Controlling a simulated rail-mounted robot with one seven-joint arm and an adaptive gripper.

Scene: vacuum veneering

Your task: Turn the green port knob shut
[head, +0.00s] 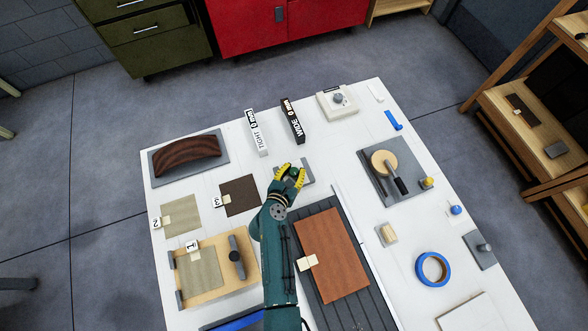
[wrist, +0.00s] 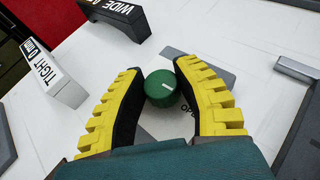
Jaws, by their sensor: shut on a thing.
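In the head view my gripper (head: 290,173) is at the middle of the table, over a small grey base (head: 307,172). The knob is mostly covered by the fingers there.
Behind the knob stand a white "TIGHT" block (head: 256,134) and a dark "WIDE" block (head: 293,121). A brown veneer sheet (head: 330,253) lies on a dark slatted board nearer me. A dark square sheet (head: 239,195) lies left. White table surface is clear right of the knob.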

